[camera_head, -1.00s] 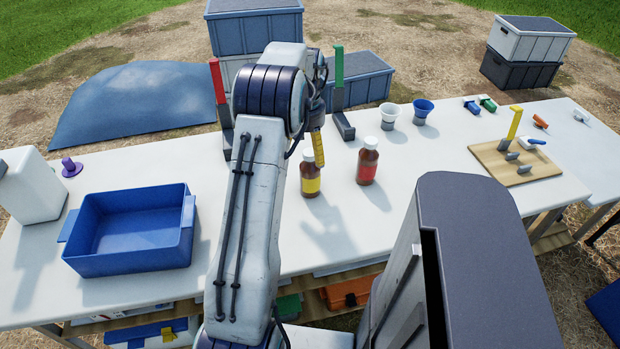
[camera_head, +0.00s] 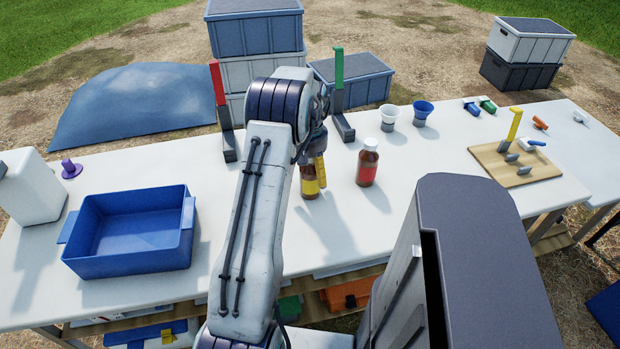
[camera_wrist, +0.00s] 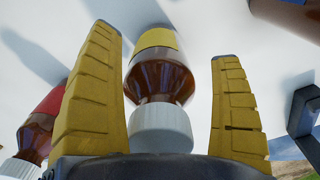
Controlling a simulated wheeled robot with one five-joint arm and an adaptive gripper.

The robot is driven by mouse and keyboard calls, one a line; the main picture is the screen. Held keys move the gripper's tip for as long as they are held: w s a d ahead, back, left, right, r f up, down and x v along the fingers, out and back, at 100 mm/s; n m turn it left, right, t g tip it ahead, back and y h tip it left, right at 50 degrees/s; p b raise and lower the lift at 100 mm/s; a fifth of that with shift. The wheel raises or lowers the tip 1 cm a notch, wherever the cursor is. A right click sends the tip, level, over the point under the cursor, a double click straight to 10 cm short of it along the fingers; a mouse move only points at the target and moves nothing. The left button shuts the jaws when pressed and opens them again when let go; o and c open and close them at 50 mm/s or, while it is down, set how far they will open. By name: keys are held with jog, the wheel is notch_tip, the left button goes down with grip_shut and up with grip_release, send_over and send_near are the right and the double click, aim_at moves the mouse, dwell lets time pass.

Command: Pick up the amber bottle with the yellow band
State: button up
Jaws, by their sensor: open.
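The amber bottle with the yellow band (camera_head: 310,186) stands upright on the white table, its top partly hidden by my gripper in the head view. In the wrist view this bottle (camera_wrist: 160,82) has its white cap toward me and lies between my two fingers. My gripper (camera_wrist: 175,85) is open, with one yellow finger on each side of the bottle's neck and shoulder. A gap shows on the right side; on the left the finger is very close, and I cannot tell if it touches. In the head view my gripper (camera_head: 319,170) is at the bottle's top.
An amber bottle with a red band (camera_head: 367,168) stands just right. A blue tub (camera_head: 130,262) sits at left. A red-handled stand (camera_head: 222,110) and a green-handled one (camera_head: 340,95) stand behind.

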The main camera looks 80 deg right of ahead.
jog(key=c, duration=1.3)
jog(key=shift+c, duration=0.3)
jog(key=shift+r, duration=0.15)
